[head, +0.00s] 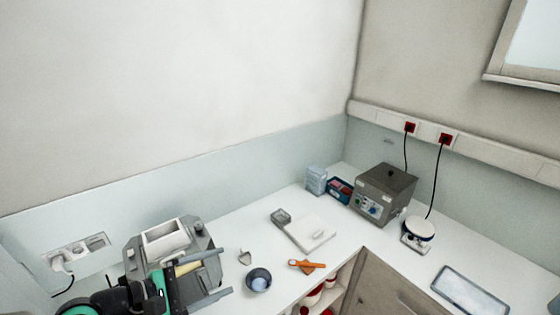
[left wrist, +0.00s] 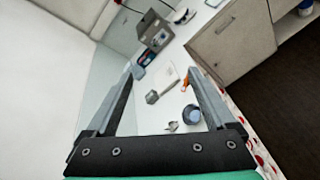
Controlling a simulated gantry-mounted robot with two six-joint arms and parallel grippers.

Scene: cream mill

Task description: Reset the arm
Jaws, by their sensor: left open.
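My left gripper (head: 226,272) reaches in from the lower left of the head view, with its two grey fingers spread apart and nothing between them. It hangs over the left part of the white counter, in front of a grey machine with a white top (head: 165,242) that it partly hides. In the left wrist view the fingers of the left gripper (left wrist: 160,74) are wide apart, with counter items seen beyond and between them. My right gripper shows in neither view.
A dark blue bowl (head: 258,281), an orange-handled tool (head: 306,264), a white pad (head: 310,232) and a small grey container (head: 281,217) lie on the counter. A grey box device (head: 384,192) and a round white device (head: 419,230) stand further right, beside a tablet-like panel (head: 470,291).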

